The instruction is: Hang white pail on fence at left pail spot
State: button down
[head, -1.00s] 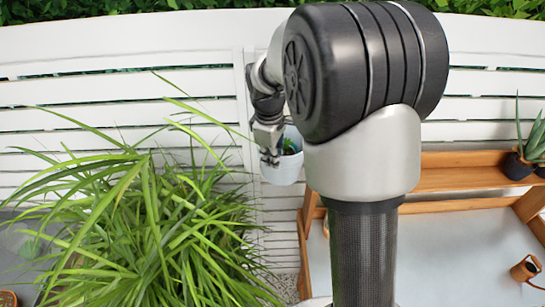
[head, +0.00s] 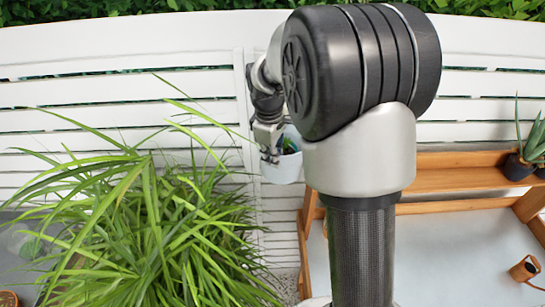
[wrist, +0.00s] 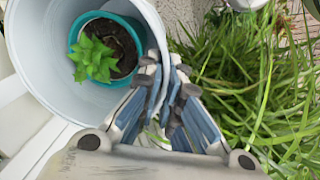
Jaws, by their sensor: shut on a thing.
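The white pail (head: 283,170) hangs from my gripper (head: 268,158) in front of the white fence (head: 130,88), just left of my arm in the head view. In the wrist view the pail (wrist: 30,45) fills the upper left, and my gripper (wrist: 168,95) is shut on its rim. A small teal pot (wrist: 75,37) with a green succulent (wrist: 93,58) and dark soil sits inside the pail. Part of the pail is hidden behind my arm. I cannot make out a marked left pail spot on the fence.
A large grassy plant (head: 150,225) stands close to the left of the pail. A wooden potting bench (head: 460,180) is on the right, with a dark pot (head: 517,168) on its shelf and a copper can (head: 524,268) on its top. The upper fence looks clear.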

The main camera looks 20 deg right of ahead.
jog(key=shift+w+d+p, duration=0.25)
jog(key=shift+w+p, duration=0.05)
jog(key=shift+w, duration=0.3)
jog(key=shift+w+d+p, duration=0.25)
jog(key=shift+w, duration=0.35)
jog(key=shift+w+d+p, duration=0.25)
jog(key=shift+w+p, duration=0.05)
jog(key=shift+w, duration=0.3)
dwell(0.8)
jog(key=shift+s+f+b, duration=0.1)
jog(key=shift+f+b, duration=0.3)
jog(key=shift+f, duration=0.25)
dwell(2.3)
jog(key=c, duration=1.7)
grip_release()
jog(key=shift+o, duration=0.5)
jog(key=o, duration=0.4)
jog(key=shift+r, duration=0.25)
